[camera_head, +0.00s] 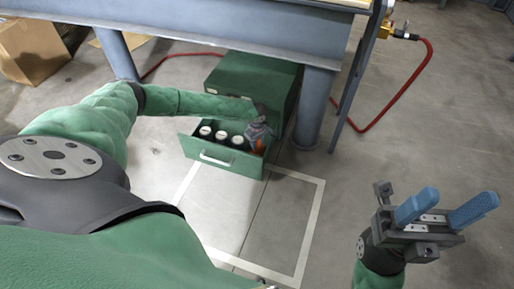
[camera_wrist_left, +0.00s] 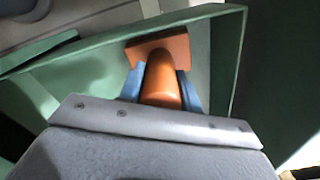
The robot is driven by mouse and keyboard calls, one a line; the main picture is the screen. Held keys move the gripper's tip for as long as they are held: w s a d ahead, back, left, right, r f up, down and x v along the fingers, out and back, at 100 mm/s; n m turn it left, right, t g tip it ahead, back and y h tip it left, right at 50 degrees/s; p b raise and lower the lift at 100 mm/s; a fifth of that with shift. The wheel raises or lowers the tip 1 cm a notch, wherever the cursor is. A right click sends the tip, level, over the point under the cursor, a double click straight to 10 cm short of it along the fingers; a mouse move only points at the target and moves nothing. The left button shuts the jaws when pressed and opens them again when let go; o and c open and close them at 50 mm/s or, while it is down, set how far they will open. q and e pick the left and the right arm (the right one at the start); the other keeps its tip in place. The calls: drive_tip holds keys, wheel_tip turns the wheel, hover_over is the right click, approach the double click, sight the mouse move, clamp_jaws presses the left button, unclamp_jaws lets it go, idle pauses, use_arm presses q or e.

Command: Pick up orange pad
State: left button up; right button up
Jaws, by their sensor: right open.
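The orange pad (camera_wrist_left: 160,75) has a flat rectangular plate and a rounded grip. It is in the open green drawer, where only a small orange part (camera_head: 260,146) shows in the head view. My left gripper (camera_head: 260,138) reaches down into the drawer's right end. In the left wrist view its blue fingers (camera_wrist_left: 162,92) lie against both sides of the pad's rounded grip, shut on it. The wrist body hides the near end of the grip. My right gripper (camera_head: 446,208) is open and empty, above the floor at the right, far from the drawer.
The drawer (camera_head: 222,158) of a green cabinet (camera_head: 258,80) stands open under a blue-grey workbench (camera_head: 200,25). Several white-topped items stand in its left part. Drawer walls are close around my left gripper. A red hose (camera_head: 400,95) lies at right. The front floor is clear.

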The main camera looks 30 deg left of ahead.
use_arm(q)
clamp_jaws()
drive_tip(key=shift+r, duration=0.1)
drive_tip(key=shift+r, duration=0.3)
wheel_tip(320, 180, up, 8)
drive_tip(key=p, duration=0.3)
drive_tip(key=shift+r+p, duration=0.35)
drive_tip(key=shift+r, duration=0.2)
